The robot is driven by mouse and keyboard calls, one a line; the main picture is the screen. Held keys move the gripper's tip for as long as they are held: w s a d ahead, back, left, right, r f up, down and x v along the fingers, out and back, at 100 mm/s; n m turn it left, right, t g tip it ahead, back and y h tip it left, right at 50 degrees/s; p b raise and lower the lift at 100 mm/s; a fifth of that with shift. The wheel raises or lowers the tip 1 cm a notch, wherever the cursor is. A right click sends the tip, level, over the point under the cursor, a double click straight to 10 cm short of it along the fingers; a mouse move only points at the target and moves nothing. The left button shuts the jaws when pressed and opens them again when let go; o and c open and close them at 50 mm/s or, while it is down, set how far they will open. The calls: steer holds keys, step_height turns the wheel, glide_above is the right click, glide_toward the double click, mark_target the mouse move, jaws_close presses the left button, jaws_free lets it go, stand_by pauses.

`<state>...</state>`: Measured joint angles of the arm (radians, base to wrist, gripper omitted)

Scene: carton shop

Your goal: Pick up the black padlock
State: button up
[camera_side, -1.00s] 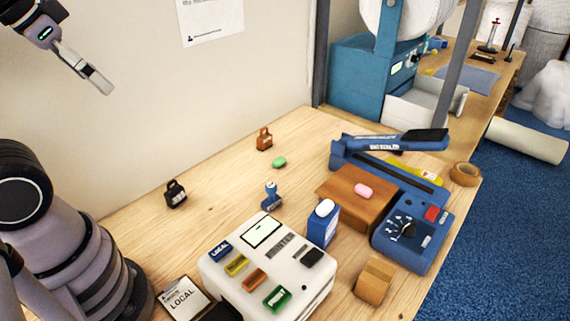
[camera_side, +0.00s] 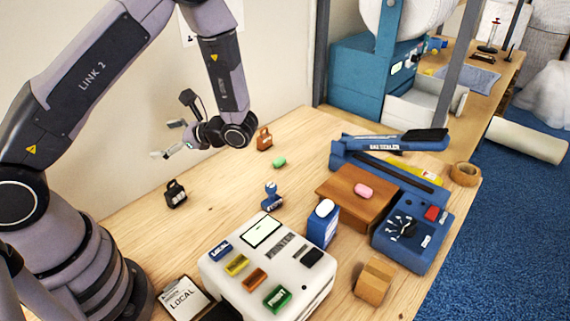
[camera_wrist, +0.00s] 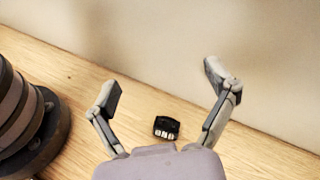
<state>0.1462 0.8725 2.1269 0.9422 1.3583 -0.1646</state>
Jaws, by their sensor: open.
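The black padlock (camera_side: 175,194) stands upright on the wooden table near the wall, at the left in the side view. It also shows in the wrist view (camera_wrist: 166,127), low in the middle, between my spread fingers and just beyond the palm. My gripper (camera_side: 165,140) is above the table near the wall, above the padlock in the side picture and apart from it. In the wrist view my gripper (camera_wrist: 163,84) has its two fingers wide apart with nothing between the tips.
An orange padlock (camera_side: 264,139) and a green oval piece (camera_side: 279,162) lie to the right. The wall (camera_side: 120,155) is close behind. Table around the black padlock is clear.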

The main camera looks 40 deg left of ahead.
mark_target(177, 192)
steer(key=f+m+t+y, duration=0.1)
steer(key=f+m, duration=0.1)
steer(key=f, duration=0.4)
steer(key=a+f+m+t+y, duration=0.1)
steer(key=f+m+y, duration=0.1)
steer(key=f, duration=0.3)
steer(key=f+m+t+y, duration=0.1)
steer(key=f+m, duration=0.1)
steer(key=f, duration=0.4)
steer(key=shift+w+a+f+y, duration=0.2)
steer(key=shift+a+f+y, duration=0.1)
steer(key=shift+a, duration=0.05)
steer(key=shift+s+a+f, duration=0.15)
steer(key=shift+s+a, duration=0.05)
steer(key=shift+a, duration=1.25)
steer(key=c, duration=1.3)
steer(key=shift+c, duration=0.2)
